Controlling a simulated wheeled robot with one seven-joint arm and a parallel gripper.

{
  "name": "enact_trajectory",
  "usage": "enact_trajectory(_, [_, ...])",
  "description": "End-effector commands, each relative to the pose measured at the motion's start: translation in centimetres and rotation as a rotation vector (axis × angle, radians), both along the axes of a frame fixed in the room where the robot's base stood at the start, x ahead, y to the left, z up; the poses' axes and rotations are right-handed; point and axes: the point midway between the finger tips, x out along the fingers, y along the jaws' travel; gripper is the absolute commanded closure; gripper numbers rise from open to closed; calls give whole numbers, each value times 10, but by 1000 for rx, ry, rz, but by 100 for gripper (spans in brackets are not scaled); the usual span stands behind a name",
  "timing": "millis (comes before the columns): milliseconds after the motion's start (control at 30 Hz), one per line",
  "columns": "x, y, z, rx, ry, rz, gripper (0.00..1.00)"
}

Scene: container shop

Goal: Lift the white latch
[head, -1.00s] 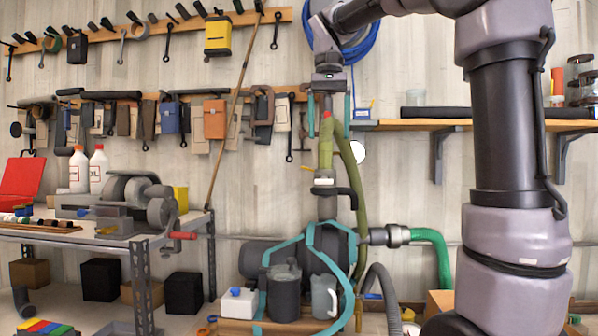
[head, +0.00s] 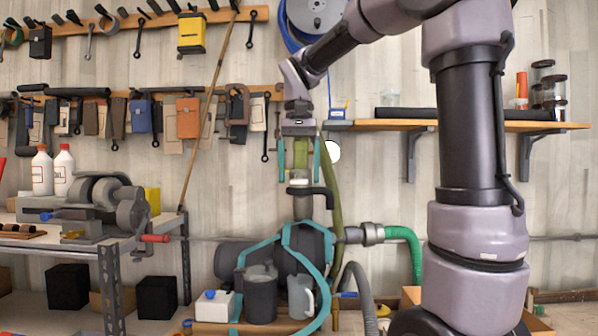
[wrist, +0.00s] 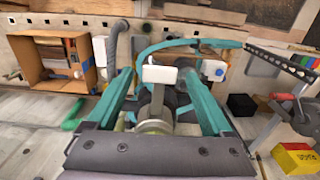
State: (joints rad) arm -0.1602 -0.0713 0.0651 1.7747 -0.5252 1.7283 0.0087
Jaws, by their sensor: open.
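The white latch (head: 298,182) is a small pale block at the top of the grey upright pipe, beside a black curved handle (head: 318,192). In the wrist view the white latch (wrist: 160,74) shows as a white block between and just beyond the teal fingertips. My gripper (head: 299,175) points straight down above it, with its two teal fingers apart. In the wrist view my gripper (wrist: 158,80) is open with nothing held. The fingertips are at about the latch's height in the head view; I cannot tell whether they touch it.
A dark tank with a teal frame (head: 320,240) stands below, beside a grey jug (head: 260,293) and a white box with a blue cap (head: 213,306). A green hose (head: 408,234) runs right. A workbench (head: 60,243) stands left; a wooden shelf (head: 460,125) is at right.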

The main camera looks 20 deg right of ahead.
Motion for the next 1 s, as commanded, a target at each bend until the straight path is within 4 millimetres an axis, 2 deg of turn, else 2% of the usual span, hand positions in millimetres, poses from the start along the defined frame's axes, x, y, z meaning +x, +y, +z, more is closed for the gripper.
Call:
enact_trajectory(133, [0,0,0,0,0,0,15])
enact_trajectory(167, [0,0,0,0,0,0,19])
enact_trajectory(300, [0,0,0,0,0,0,72])
enact_trajectory(367, [0,0,0,0,0,0,95])
enact_trajectory(400, [0,0,0,0,0,0,100])
enact_trajectory(1000, [7,-3,13,74,229,-1,100])
